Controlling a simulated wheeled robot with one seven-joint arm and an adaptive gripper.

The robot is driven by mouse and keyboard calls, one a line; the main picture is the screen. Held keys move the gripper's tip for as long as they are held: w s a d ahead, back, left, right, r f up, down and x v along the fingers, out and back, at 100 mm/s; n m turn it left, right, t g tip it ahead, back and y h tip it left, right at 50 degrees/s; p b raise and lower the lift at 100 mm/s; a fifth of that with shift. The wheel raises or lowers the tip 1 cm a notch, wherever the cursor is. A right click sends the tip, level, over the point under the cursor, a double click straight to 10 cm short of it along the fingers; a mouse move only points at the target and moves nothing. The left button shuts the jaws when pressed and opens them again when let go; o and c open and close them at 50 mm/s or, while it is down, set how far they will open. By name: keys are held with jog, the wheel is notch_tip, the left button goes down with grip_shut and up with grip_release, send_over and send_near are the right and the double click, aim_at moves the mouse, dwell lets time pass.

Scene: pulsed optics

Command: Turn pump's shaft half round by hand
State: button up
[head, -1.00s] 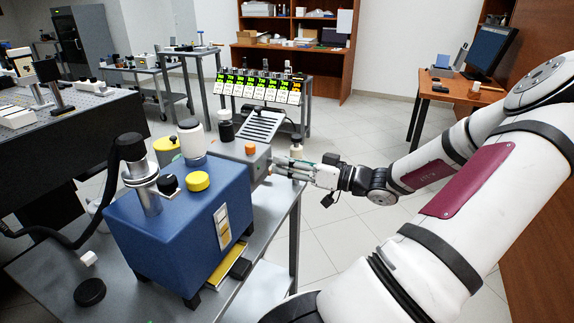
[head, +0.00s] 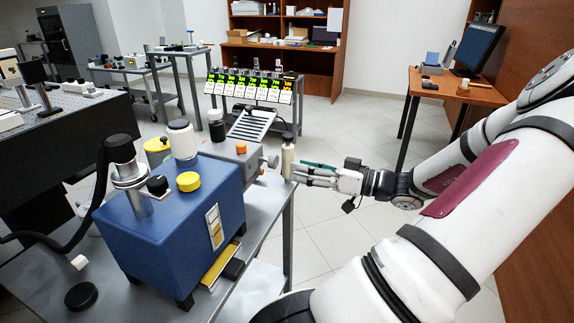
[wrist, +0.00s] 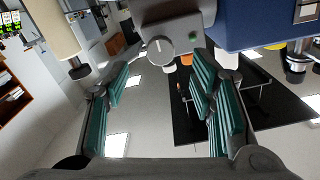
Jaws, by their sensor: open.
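The pump is a blue box (head: 170,235) with a grey motor housing (head: 243,158) at its far right end. A round grey knob (head: 272,161) sticks out of that housing's end face, likely the shaft's hand knob. In the wrist view the knob (wrist: 160,50) shows a light line on its face, between and beyond my fingertips. My gripper (head: 296,173) is open and empty, just right of the knob, with a gap between them. Its teal-padded fingers (wrist: 160,80) spread to either side of the knob in the wrist view.
A cream bottle with a dark cap (head: 288,157) stands close behind my fingertips; in the wrist view the bottle (wrist: 55,30) is beside the left finger. The pump stands on a grey bench (head: 262,235). Floor to the right is clear. A slotted grey panel (head: 250,125) lies behind.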

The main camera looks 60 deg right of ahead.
jog(key=shift+s+d, duration=0.2)
jog(key=shift+s, duration=2.3)
